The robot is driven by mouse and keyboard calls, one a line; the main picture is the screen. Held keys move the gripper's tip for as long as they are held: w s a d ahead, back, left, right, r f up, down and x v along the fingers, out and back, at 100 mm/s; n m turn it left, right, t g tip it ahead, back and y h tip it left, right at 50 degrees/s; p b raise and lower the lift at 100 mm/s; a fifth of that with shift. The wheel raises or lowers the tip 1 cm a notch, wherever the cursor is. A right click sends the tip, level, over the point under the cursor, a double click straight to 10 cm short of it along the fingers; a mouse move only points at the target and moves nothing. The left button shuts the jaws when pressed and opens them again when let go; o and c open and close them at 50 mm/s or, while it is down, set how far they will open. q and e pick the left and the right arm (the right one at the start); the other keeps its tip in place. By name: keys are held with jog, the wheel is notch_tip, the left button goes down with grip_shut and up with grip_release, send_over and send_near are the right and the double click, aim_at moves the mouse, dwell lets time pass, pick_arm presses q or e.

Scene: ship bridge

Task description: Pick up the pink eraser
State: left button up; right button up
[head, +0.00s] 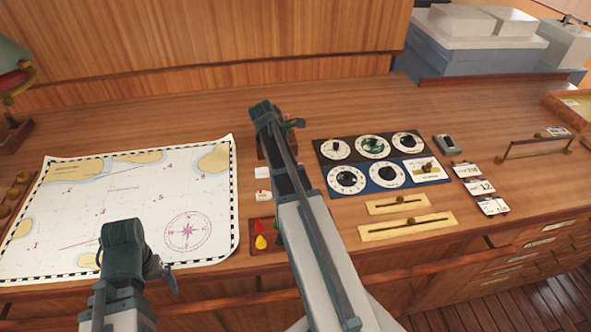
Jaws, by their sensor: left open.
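I see no pink eraser in the head view; it may be hidden behind my arms or out of the picture. My left gripper (166,274) is open at the lower left, over the near edge of the chart (130,195), and shows only in part beside its arm. I see nothing held in it. My right arm reaches up across the middle of the desk and covers part of it. I cannot make out my right gripper's jaws.
The wooden desk holds a tray with red (260,225) and yellow (261,242) pieces, partly behind my right arm. A dial panel (376,178), brass sliders (408,227) and number cards (481,187) stand to the right. Bare wood lies behind the panel.

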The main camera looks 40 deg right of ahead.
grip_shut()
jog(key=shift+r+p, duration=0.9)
jog(key=shift+p, duration=0.05)
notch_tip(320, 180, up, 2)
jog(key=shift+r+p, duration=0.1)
jog(key=shift+p, duration=0.9)
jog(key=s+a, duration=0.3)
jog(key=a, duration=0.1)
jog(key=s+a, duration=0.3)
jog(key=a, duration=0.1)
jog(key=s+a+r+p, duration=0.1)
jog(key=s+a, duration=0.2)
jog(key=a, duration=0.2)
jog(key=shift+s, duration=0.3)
